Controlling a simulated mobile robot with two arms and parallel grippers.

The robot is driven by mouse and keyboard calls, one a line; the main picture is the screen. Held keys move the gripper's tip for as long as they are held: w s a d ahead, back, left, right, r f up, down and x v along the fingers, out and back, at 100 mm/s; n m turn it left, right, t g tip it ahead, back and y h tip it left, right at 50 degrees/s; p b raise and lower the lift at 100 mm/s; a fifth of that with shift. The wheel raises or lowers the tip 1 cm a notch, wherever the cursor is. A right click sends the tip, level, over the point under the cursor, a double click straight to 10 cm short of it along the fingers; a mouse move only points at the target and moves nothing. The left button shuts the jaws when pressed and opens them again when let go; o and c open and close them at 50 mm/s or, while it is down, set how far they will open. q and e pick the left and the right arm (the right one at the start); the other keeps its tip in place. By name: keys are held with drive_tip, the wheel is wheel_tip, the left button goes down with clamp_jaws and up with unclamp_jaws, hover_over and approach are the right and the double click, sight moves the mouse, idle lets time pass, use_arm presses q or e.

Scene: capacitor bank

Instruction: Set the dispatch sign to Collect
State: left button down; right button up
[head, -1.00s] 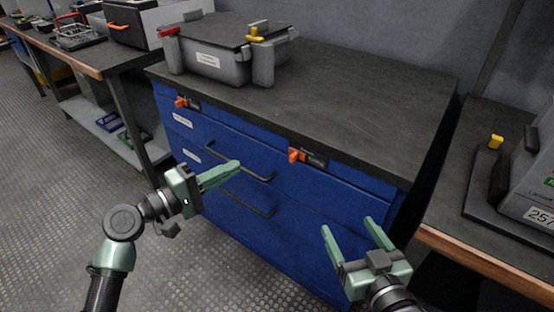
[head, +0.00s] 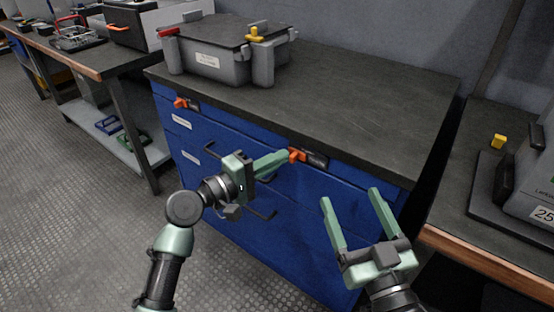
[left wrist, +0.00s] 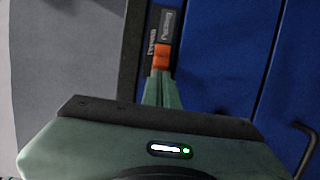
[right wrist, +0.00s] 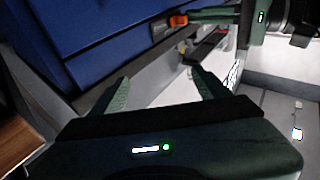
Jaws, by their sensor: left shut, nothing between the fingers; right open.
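A sign with an orange slider tab (head: 296,155) and a dark lettered plate (head: 316,159) is on the blue cabinet's front, under the worktop. The tab sits at the plate's left end. The left wrist view shows the tab (left wrist: 161,57) and small lettering on the plate (left wrist: 163,30), too blurred to read surely. My left gripper (head: 286,157) is shut and empty, its tips at the tab's left side, touching or nearly so. My right gripper (head: 350,194) is open and empty, in front of the cabinet's right part. The tab also shows in the right wrist view (right wrist: 178,20).
A second orange-tabbed sign (head: 183,103) is further left on the cabinet. Drawer handles (head: 262,213) stick out below my left gripper. A grey lidded case (head: 215,65) stands on the worktop (head: 370,100), whose right part is clear. Another bench (head: 480,255) stands at right.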

sight(301, 157)
use_arm(q)
drive_tip(key=shift+d, duration=0.1)
drive_tip(key=shift+s+d+r+p, duration=0.15)
drive_tip(key=shift+s+d+p, duration=0.75)
drive_tip(key=shift+d+p, duration=0.3)
drive_tip(key=shift+s+d+p, duration=0.7)
drive_tip(key=shift+s+d, duration=0.05)
drive_tip(key=shift+d, duration=0.2)
use_arm(e)
drive_tip(key=s+d+f+g+h, duration=0.1)
drive_tip(key=s+d+f+g, duration=0.1)
drive_tip(key=f+g, duration=0.3)
drive_tip(key=s+d+f+g+h, duration=0.1)
drive_tip(key=s+f+g+h, duration=0.1)
drive_tip(key=f, duration=0.9)
drive_tip(key=s+g, duration=0.1)
drive_tip(key=g, duration=0.1)
drive_tip(key=shift+s+d+g, duration=0.35)
drive_tip(key=shift+g, duration=0.05)
